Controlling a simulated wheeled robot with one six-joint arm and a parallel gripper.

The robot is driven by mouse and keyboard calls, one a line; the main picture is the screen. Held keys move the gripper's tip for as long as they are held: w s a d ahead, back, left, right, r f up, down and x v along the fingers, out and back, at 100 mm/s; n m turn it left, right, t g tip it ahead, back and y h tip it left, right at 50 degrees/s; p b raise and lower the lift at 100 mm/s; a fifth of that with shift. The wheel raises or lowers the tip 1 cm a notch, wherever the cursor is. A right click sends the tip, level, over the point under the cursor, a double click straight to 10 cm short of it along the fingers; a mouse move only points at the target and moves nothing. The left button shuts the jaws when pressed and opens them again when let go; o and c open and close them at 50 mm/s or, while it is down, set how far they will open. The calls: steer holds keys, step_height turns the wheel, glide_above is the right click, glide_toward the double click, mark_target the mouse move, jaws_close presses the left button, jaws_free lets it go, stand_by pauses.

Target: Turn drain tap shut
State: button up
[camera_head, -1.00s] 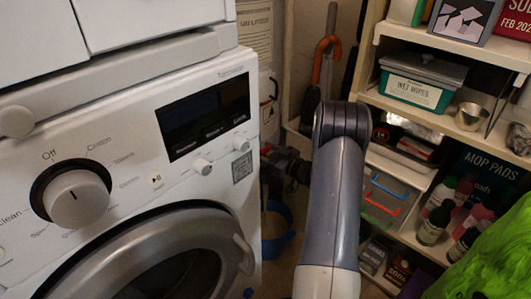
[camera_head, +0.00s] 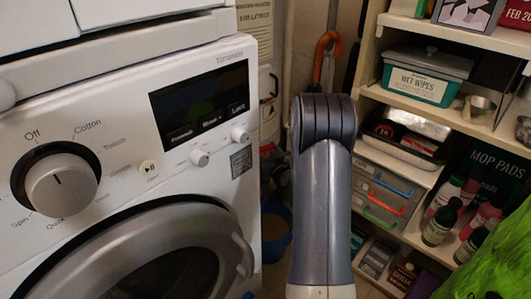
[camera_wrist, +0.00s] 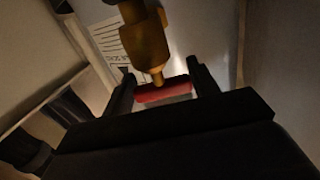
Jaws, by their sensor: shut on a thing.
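The drain tap (camera_wrist: 147,40) shows in the wrist view as a brass body with a narrow stem pointing down to a red handle (camera_wrist: 163,93). My gripper (camera_wrist: 161,80) has its two dark fingers on either side of the red handle and is shut on it. The handle lies crosswise between the fingers. In the head view my arm hides most of the gripper and the tap, in the gap to the right of the washing machine (camera_head: 222,190).
A blue bucket (camera_head: 275,232) stands on the floor in the gap. Shelves (camera_head: 440,120) with a wet wipes box (camera_head: 424,80), drawers (camera_head: 383,195) and bottles (camera_head: 440,222) stand on the right. Bright green cloth (camera_head: 490,265) hangs at lower right. The gap is narrow.

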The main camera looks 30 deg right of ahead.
steer(key=o, duration=1)
steer(key=s+p, duration=0.2)
steer(key=s, duration=0.8)
steer(key=shift+s+a, duration=0.1)
steer(key=shift+s, duration=0.3)
steer(key=w+b, duration=0.2)
steer(key=w, duration=0.9)
steer(key=shift+r+y+p, duration=0.1)
steer(key=shift+y+p, duration=0.2)
steer(key=shift+y, duration=0.1)
steer(key=shift+n+y, duration=0.3)
steer(key=shift+n, duration=0.1)
